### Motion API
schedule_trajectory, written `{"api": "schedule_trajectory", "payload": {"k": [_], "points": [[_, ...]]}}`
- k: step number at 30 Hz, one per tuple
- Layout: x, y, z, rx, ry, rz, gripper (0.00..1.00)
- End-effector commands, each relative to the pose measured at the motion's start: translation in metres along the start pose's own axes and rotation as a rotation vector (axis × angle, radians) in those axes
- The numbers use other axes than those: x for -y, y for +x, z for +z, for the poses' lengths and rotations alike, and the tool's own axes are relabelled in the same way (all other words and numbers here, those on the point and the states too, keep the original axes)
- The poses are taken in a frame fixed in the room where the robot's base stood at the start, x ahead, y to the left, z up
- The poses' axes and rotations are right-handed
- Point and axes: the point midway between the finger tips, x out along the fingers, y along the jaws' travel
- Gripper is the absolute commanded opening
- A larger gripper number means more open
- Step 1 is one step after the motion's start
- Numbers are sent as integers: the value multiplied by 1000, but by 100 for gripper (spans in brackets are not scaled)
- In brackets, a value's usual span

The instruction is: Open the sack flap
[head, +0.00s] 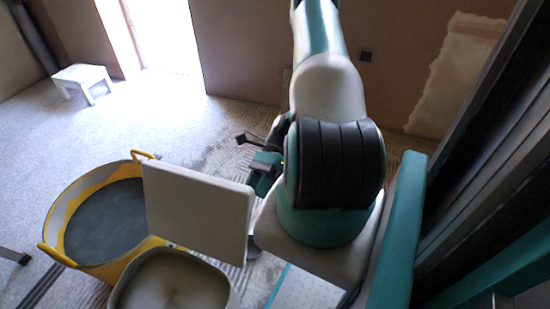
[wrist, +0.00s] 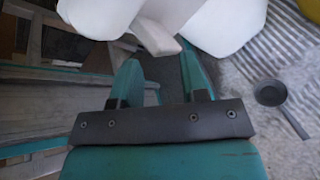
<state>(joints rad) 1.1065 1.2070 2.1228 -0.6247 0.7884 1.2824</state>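A pale, rounded open-topped body (head: 175,283), which looks like the sack, stands at the bottom of the head view. A flat off-white panel (head: 198,210), apparently its flap, stands steeply raised at the sack's far side. My gripper (head: 262,170) is just right of the panel's upper right edge, partly hidden by my arm. In the wrist view my gripper's two teal fingers (wrist: 160,76) are spread with nothing between them. A small pale tab (wrist: 157,36) and white rounded surfaces (wrist: 215,22) lie beyond the fingertips. I cannot tell whether anything touches.
A yellow tub (head: 62,225) with grey contents stands left of the panel. A dark round pan-like tool (wrist: 270,93) lies on the floor in the wrist view. A white stool (head: 82,78) stands far left. The floor between the stool and tub is clear.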

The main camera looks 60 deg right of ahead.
Motion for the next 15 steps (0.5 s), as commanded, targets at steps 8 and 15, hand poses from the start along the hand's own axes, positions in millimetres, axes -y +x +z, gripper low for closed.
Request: {"api": "schedule_trajectory", "payload": {"k": [8, 15], "points": [[10, -15, -10, -1, 0, 0, 40], [19, -29, -17, 0, 0, 1, 40]]}}
